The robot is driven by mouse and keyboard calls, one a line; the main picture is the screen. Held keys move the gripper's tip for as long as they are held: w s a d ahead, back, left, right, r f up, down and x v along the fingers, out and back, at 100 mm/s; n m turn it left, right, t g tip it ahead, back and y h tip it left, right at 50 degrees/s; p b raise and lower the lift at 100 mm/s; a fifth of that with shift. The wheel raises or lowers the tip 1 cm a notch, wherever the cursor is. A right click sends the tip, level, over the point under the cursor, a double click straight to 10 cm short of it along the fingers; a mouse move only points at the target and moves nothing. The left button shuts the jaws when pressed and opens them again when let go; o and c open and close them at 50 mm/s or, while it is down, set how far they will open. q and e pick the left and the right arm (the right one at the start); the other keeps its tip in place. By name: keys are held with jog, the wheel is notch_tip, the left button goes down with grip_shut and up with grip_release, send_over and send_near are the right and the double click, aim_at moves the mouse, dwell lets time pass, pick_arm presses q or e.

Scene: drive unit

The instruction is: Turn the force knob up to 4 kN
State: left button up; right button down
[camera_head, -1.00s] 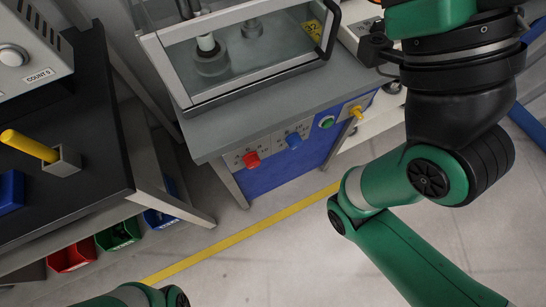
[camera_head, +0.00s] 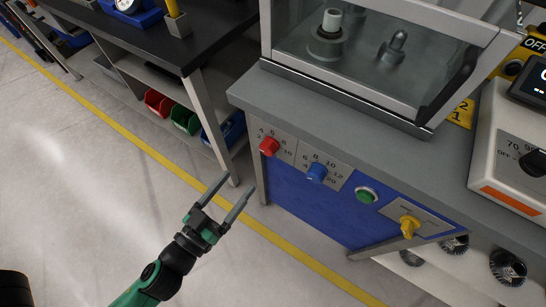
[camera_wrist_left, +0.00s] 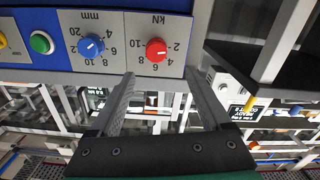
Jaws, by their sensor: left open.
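The red force knob (camera_head: 269,147) is on the front panel of the test machine, left of the blue knob (camera_head: 317,172). In the left wrist view the picture is upside down; the red knob (camera_wrist_left: 156,50) sits under the kN label, with a dial of numbers around it. A pale mark on it seems to face the 2, but it is too small to be sure. My left gripper (camera_head: 237,186) is open and empty, below and in front of the red knob. In the wrist view its fingers (camera_wrist_left: 158,78) straddle the knob's line, apart from it. My right gripper is out of view.
A green button (camera_head: 366,195) and a yellow switch (camera_head: 409,227) are farther right on the panel. The grey bench edge overhangs above the knobs. A dark table (camera_head: 140,35) with colored bins stands to the left. The floor in front is clear.

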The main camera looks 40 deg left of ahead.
aim_at(265, 152)
pick_arm(q)
jog(key=w+p, duration=0.1)
jog(key=w, duration=0.2)
jog(key=w+a+p, duration=0.1)
jog(key=w+p, duration=0.1)
jog(key=w, duration=0.2)
jog(key=w+p, duration=0.1)
jog(key=w, duration=0.3)
jog(key=shift+a+r, duration=0.15)
jog(key=shift+a, duration=0.05)
jog(key=shift+w+a, duration=0.15)
jog(key=shift+w, duration=0.25)
grip_shut()
